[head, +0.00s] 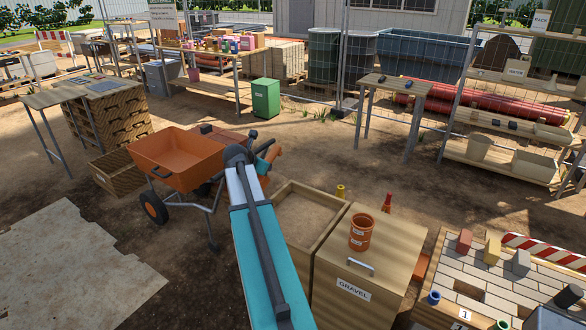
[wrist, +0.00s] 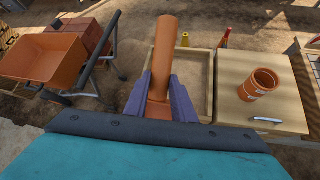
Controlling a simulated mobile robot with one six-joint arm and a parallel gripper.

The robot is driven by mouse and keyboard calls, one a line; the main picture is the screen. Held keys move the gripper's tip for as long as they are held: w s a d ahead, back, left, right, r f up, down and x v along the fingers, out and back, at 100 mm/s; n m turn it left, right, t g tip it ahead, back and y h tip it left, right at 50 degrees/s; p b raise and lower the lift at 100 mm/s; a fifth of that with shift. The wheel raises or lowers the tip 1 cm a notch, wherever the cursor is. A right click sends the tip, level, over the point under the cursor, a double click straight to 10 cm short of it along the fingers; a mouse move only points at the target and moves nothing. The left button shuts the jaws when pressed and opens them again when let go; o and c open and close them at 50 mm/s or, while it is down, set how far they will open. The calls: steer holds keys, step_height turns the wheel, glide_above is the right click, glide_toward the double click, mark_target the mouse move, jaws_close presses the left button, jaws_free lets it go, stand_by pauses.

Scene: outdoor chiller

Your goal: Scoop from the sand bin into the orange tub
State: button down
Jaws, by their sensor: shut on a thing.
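The sand bin (head: 298,260) is an open wooden box with pale sand inside, in the middle of the head view. It also shows in the wrist view (wrist: 210,86), behind and right of my fingers. My gripper (head: 268,158) is shut on an orange, tube-shaped scoop (wrist: 166,48), between purple fingers (wrist: 160,97). The scoop is over or just left of the bin; its height above the sand is unclear, and I cannot see whether it holds sand. The orange tub (head: 361,232), with white labels, stands upright on the gravel bin's lid, right of the sand bin.
The closed gravel bin (head: 352,288) has a metal handle and adjoins the sand bin. An orange wheelbarrow (head: 178,157) stands left of my arm. A yellow item (head: 340,191) and red bottle (head: 387,202) stand behind the bins. A brick-topped table (head: 500,285) is at right.

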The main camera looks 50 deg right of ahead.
steer(key=w+a+r+n+t+y+b, duration=0.1)
steer(key=w+a+n+t, duration=0.1)
steer(key=w+a, duration=0.4)
steer(key=w+a+r+n+t+y+b, duration=0.1)
steer(key=w+a+n, duration=0.15)
steer(key=a, duration=0.55)
steer(key=w+a+r+n+t+y+b, duration=0.1)
steer(key=w+a+n+y, duration=0.1)
steer(key=a, duration=1.2)
steer(key=w+a+r+n+t+y+b, duration=0.1)
steer(key=w+a+r+n+y, duration=0.1)
steer(key=a, duration=1.2)
steer(key=w+a+r+n+t+y+b, duration=0.2)
steer(key=w+a+n+y, duration=0.2)
steer(key=a, duration=1)
steer(key=shift+w+a+n, duration=0.25)
steer(key=shift+a+n, duration=0.1)
steer(key=shift+n, duration=0.4)
steer(key=shift+w, duration=0.1)
